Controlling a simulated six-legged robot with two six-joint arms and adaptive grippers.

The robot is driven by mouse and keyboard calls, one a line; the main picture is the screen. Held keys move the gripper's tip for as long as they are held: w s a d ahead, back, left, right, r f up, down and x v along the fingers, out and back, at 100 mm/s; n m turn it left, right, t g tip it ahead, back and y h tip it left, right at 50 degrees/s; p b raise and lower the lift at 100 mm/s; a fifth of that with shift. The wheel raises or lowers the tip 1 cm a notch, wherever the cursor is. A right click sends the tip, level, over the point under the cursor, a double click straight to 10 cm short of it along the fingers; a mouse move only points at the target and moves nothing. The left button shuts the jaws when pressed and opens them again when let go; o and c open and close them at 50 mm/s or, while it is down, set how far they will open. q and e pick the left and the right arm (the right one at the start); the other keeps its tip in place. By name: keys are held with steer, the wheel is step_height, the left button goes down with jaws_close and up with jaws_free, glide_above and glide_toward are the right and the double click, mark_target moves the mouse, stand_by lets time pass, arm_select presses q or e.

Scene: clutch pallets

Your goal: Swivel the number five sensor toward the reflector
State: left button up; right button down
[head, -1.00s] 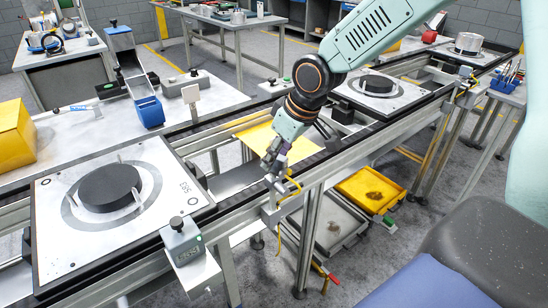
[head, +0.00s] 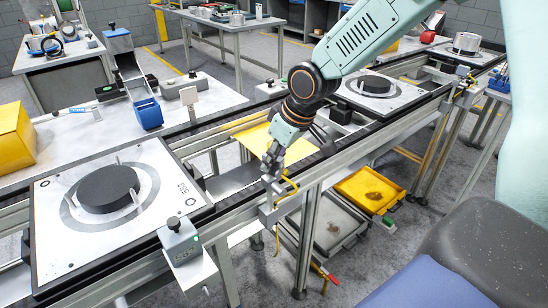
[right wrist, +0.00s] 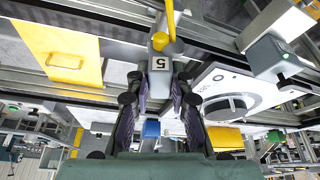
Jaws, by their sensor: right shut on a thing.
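The number five sensor (right wrist: 160,75) is a small grey block with a black "5" on a white label, and a yellow cable runs from its far end. My right gripper (right wrist: 158,100) is shut on it, one finger on each side. In the head view my right gripper (head: 271,172) is at the conveyor's near rail and mostly hides the sensor. A small pale square plate on a post (head: 189,96), which looks like the reflector, stands across the conveyor at the bench edge. My left gripper is not in view.
A pallet (head: 60,260) with a dark disc sits on the conveyor at left, beside a grey box with a black knob (head: 180,240). Another pallet (head: 405,100) is behind my right arm. A yellow bin (head: 370,190) is below the rail. The yellow cable (head: 291,184) hangs near my gripper.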

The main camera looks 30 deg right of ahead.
steer(key=shift+a+f+m+h+b, duration=0.1)
steer(key=shift+f+m+h+b, duration=0.1)
steer(key=shift+m+b, duration=0.5)
steer(key=shift+a+f+m+h+b, duration=0.1)
steer(key=shift+m+h+b, duration=0.15)
steer(key=shift+b, duration=0.85)
steer(key=shift+r+m+b, duration=0.25)
steer(key=shift+m+b, duration=0.5)
steer(key=shift+b, duration=0.2)
steer(key=c, duration=1.2)
jaws_free()
steer(key=shift+w, duration=0.1)
steer(key=shift+r, duration=0.1)
step_height(320, 180, up, 9)
steer(key=shift+f, duration=0.1)
steer(key=shift+r, duration=0.5)
